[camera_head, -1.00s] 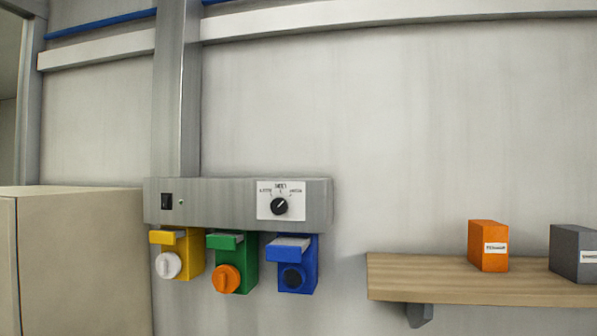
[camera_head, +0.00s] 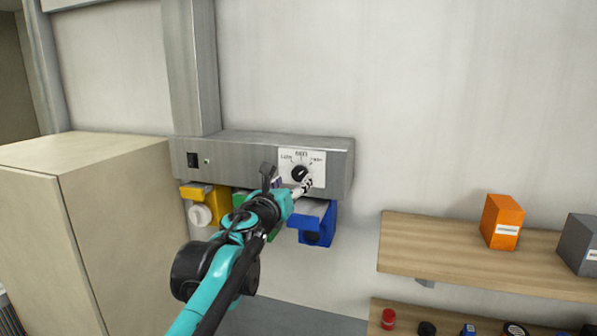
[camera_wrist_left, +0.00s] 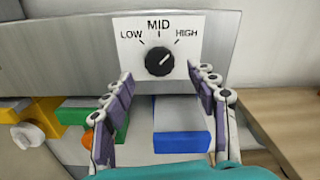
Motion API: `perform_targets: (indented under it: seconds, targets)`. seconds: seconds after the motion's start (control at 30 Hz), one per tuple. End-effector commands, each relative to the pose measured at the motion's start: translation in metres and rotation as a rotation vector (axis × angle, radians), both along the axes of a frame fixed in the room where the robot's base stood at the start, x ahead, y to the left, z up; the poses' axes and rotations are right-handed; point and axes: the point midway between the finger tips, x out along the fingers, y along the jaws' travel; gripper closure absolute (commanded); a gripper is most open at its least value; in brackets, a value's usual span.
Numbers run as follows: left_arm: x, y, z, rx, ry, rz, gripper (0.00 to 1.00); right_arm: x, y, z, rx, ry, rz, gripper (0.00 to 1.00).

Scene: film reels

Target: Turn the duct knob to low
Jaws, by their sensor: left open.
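The duct knob (camera_head: 300,173) is a round black dial on a white label plate (camera_head: 318,158) on the front of the grey duct box. In the left wrist view the knob (camera_wrist_left: 159,62) has LOW at left, MID on top and HIGH at right. Its light pointer mark slants up and right, toward HIGH. My left gripper (camera_head: 287,178) is open in front of the plate. In the left wrist view its fingers (camera_wrist_left: 160,76) stand apart on either side, just below the knob, with nothing between them. My right gripper is not in view.
Yellow (camera_head: 214,197), green (camera_head: 241,199) and blue (camera_head: 318,225) units hang below the grey box (camera_head: 235,150); my arm partly covers the green one. A beige cabinet (camera_head: 105,215) stands left. Wooden shelves (camera_head: 440,245) at right hold an orange box (camera_head: 502,222) and a grey box (camera_head: 580,243).

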Motion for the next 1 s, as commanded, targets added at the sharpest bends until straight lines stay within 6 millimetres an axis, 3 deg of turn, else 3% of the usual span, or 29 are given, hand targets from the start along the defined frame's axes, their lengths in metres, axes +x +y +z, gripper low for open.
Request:
perform_targets:
  seconds: [0.1, 0.3, 0.6, 0.67, 0.8, 1.0]
  targets:
    - [0.019, -0.006, 0.002, -0.001, 0.000, 0.000, 0.42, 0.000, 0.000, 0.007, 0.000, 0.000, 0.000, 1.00]
    - [0.037, -0.012, 0.001, -0.003, 0.000, 0.002, 0.42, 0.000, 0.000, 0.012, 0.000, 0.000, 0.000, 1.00]
    - [0.040, -0.012, 0.000, -0.004, 0.001, 0.002, 0.42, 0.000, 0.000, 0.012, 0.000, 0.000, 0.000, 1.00]
    - [0.040, -0.012, 0.000, -0.004, 0.001, 0.002, 0.55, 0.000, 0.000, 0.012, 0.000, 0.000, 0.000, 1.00]
    - [0.040, -0.012, 0.000, -0.004, 0.001, 0.002, 0.92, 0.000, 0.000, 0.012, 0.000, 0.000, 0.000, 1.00]
    - [0.040, -0.012, 0.001, -0.007, 0.002, 0.002, 0.92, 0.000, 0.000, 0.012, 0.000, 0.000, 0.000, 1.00]
